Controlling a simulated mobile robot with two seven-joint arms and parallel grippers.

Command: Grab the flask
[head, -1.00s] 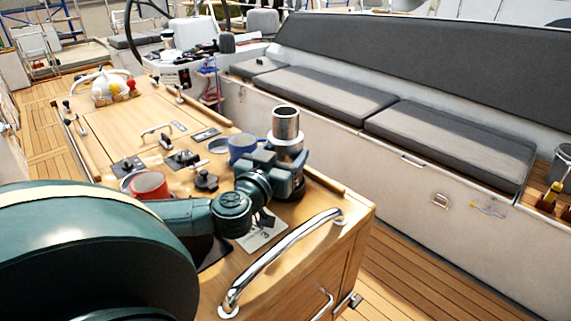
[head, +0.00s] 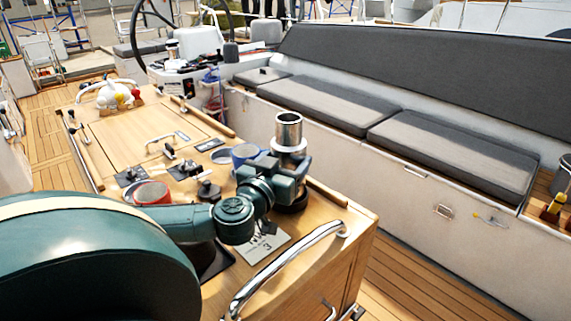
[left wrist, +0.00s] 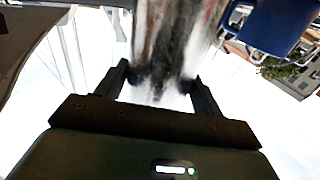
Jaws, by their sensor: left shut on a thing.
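The flask (head: 289,127) is a shiny metal cylinder with a pale lower part, standing upright at the right side of the wooden cockpit table. My left gripper (head: 297,165) reaches it from the left and is shut on it low on its body. In the left wrist view the flask (left wrist: 172,40) fills the space between the two fingers of the gripper (left wrist: 163,82). The flask's base is mostly hidden behind the gripper in the head view. My right gripper is not in view.
The wooden table (head: 105,140) also holds a blue mug (head: 243,153), a red mug (head: 152,193) and a card marked 3 (head: 262,243). A chrome rail (head: 290,265) edges its front. Grey bench cushions (head: 455,150) lie beyond, across a clear strip of floor.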

